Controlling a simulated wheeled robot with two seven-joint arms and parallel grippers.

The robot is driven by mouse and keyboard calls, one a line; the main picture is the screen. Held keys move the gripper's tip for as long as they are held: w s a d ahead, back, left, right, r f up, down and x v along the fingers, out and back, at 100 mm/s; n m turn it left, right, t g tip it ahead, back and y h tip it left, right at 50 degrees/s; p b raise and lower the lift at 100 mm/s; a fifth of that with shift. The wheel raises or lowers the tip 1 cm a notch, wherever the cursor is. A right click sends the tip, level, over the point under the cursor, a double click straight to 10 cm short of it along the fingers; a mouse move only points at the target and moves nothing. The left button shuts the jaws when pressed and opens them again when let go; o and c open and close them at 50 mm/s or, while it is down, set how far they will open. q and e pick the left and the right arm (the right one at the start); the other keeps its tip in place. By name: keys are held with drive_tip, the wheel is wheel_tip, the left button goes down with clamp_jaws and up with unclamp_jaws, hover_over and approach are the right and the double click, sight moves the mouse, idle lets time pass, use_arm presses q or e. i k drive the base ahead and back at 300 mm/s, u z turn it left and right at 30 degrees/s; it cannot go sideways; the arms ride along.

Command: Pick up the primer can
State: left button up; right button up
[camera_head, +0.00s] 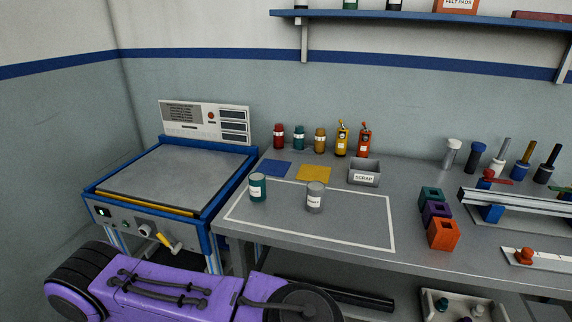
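Two small labelled cans stand upright inside the white outlined area on the workbench. One is a teal can (258,187) at the left, the other a grey can (316,197) to its right. Their labels are too small to read, so I cannot tell which is the primer can. No gripper shows in the head view. A purple arm of mine crosses the lower left, below and in front of the bench, apart from both cans.
A blue-framed machine (170,185) stands left of the bench. Behind the cans are blue (277,168) and yellow (313,173) pads, a scrap bin (364,173) and several bottles. Coloured blocks (436,210) stand to the right. The outlined area right of the grey can is clear.

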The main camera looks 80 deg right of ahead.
sight(316, 188)
drive_tip(key=z, duration=1.8)
